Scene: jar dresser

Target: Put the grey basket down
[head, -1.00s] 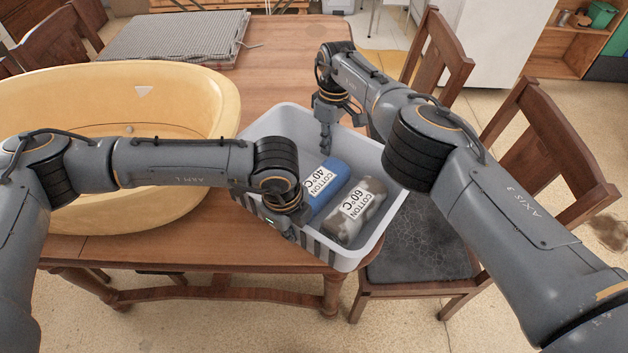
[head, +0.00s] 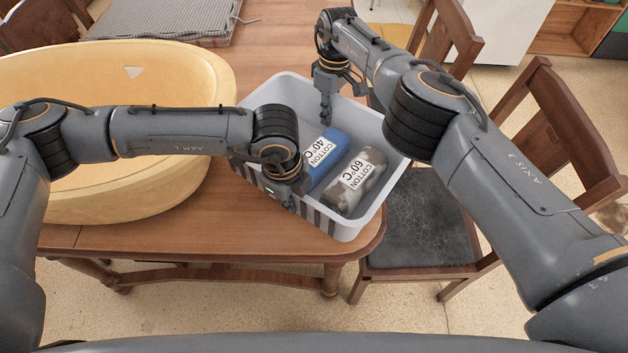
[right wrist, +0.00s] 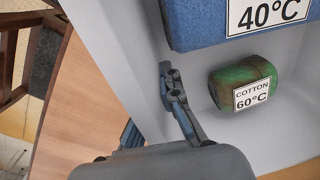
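The grey basket (head: 374,222) is at the near right corner of the wooden table. It holds a blue bundle labelled cotton 40°C (head: 327,163) and a greenish-grey bundle labelled cotton 60°C (head: 362,172). My left gripper (head: 290,203) is on the basket's near left wall, its fingers partly hidden. My right gripper (head: 327,108) is on the far wall. In the right wrist view, its fingers (right wrist: 152,112) lie on both sides of the basket wall, shut on it. Whether the basket's underside touches the table is hidden.
A large yellow tub (head: 110,190) stands on the table (head: 200,235), left of the basket. A grey ribbed mat (head: 170,18) lies behind it. Wooden chairs (head: 540,125) stand to the right, one dark seat (head: 420,235) close to the table corner. Bare tabletop shows in front of the tub.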

